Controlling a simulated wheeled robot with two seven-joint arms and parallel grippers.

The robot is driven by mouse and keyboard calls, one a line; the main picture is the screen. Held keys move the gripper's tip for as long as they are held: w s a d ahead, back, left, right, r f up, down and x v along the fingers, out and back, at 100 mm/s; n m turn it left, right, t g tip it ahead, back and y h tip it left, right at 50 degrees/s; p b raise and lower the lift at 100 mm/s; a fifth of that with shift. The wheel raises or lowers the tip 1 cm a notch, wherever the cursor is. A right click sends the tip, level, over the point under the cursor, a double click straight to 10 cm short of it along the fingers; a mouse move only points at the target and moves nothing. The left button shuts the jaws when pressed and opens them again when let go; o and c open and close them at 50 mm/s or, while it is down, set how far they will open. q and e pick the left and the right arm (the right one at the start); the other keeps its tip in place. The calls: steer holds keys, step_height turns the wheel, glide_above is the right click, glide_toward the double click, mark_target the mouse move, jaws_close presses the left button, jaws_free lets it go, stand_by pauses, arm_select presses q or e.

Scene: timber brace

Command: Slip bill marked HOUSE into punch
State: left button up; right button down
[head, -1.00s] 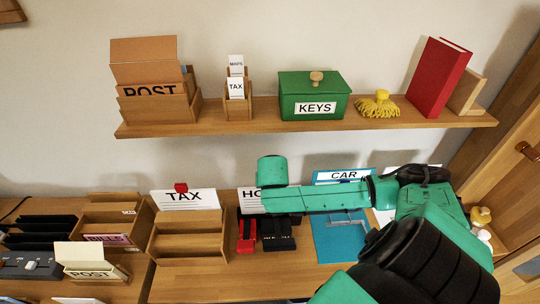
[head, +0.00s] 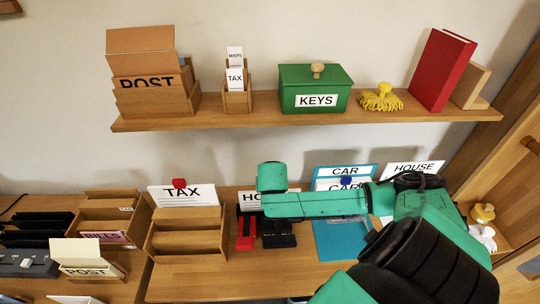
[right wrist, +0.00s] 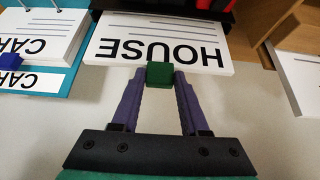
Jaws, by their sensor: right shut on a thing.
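The white bill marked HOUSE (right wrist: 160,45) fills the upper middle of the right wrist view, upside down there. A small green block (right wrist: 160,74) sits at its near edge, and my right gripper (right wrist: 158,78) is shut on that block. The bill's far edge lies at a dark body, probably the black punch (right wrist: 212,12); I cannot tell whether the edge is inside it. In the head view the punch (head: 278,241) stands on the desk below my right arm. The bill (head: 250,201) shows there only as "HO", partly hidden by the arm. My left gripper is out of view.
A red stapler (head: 246,234) stands beside the punch. The TAX bill (head: 182,196) stands behind a wooden sorter (head: 185,240) to the left. The blue CAR folder (head: 340,240) and another HOUSE sheet (head: 414,167) are to the right. A shelf (head: 300,123) runs above.

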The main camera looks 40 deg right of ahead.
steer(key=shift+f, duration=0.25)
jaws_free()
stand_by(0.3)
step_height(320, 180, up, 8)
steer(key=p, duration=0.6)
